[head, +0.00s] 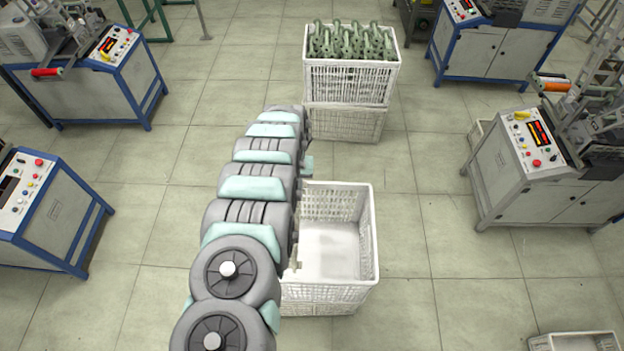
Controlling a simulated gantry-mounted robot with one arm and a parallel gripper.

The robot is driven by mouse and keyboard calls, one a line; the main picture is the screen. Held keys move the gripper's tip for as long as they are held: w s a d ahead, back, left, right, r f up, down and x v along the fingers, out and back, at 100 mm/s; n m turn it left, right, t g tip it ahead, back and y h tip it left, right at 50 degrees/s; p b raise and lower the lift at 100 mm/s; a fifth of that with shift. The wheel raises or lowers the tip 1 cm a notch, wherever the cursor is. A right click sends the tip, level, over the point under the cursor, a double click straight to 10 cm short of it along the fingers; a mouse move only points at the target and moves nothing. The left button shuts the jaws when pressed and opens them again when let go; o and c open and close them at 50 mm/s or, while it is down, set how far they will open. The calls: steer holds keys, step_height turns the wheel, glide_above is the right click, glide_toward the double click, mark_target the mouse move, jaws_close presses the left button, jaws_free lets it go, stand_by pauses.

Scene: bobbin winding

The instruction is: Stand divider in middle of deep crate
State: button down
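A deep white crate (368,240) with slatted walls stands on the floor right of centre, and it looks stacked on a lower crate. Its top is open and the visible part of its floor is bare. My arm reaches up the picture from the bottom and covers the crate's left side. A small pale piece (293,258) shows at the arm's right edge over the crate's left part; I cannot tell whether it is the divider. My gripper is hidden behind the arm. No divider can be made out for certain.
Behind stands another white crate stack (350,83), its top crate filled with several green parts (350,42). Winding machines on cabinets stand at left (90,85) and right (545,170). A low crate (575,342) sits bottom right. The tiled floor between is clear.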

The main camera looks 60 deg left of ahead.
step_height(320, 180, down, 8)
steer(key=b, duration=0.5)
steer(key=shift+r, duration=0.2)
stand_by(0.3)
step_height(320, 180, down, 6)
steer(key=b, duration=0.5)
steer(key=shift+f, duration=0.1)
step_height(320, 180, down, 6)
steer(key=b, duration=0.6)
stand_by(0.3)
